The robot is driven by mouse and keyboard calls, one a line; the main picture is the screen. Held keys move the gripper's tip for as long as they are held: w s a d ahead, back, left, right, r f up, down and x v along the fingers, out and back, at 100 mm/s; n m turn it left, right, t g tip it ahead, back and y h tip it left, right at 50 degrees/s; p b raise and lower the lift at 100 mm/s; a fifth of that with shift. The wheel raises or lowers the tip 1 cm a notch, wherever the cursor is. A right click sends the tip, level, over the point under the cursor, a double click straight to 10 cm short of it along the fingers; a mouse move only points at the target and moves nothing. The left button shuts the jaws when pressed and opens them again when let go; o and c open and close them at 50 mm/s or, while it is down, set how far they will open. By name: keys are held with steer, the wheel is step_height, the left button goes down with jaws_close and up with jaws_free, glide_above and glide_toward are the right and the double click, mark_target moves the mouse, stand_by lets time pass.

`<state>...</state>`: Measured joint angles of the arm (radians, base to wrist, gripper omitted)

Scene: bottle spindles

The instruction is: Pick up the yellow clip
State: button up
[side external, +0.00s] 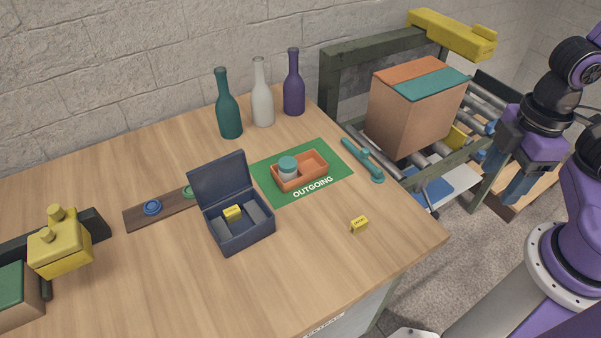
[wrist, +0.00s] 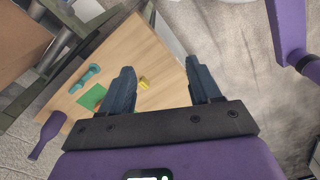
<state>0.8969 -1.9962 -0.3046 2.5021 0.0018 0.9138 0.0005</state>
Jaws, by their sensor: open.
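A small yellow block-like piece with dark marking (side external: 359,225), which may be the clip, lies on the bare table near its right corner. In the wrist view a small yellow piece (wrist: 143,84) shows between my fingers, far below them. A similar yellow piece (side external: 232,213) sits inside the open dark blue box (side external: 245,239). I cannot tell for sure which one is the clip. My gripper (side external: 498,174) is open and empty, raised to the right of the table, apart from both pieces. It also shows in the wrist view (wrist: 160,68).
An orange tray (side external: 315,172) with a teal-lidded jar (side external: 288,168) stands on the green OUTGOING mat (side external: 270,178). A teal tool (side external: 363,160) lies beside it. Three bottles (side external: 263,95) stand at the back. A carton (side external: 400,112) sits on the conveyor. Table around the right piece is clear.

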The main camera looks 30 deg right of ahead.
stand_by(0.3)
steer(key=shift+c, duration=1)
steer(key=n, duration=0.5)
glide_above(360, 221)
step_height(360, 221, down, 6)
step_height(360, 221, down, 11)
steer(key=shift+d+r, duration=0.1)
steer(key=shift+d, duration=0.05)
steer(key=shift+a+f, duration=0.2)
steer(key=shift+f, duration=3.25)
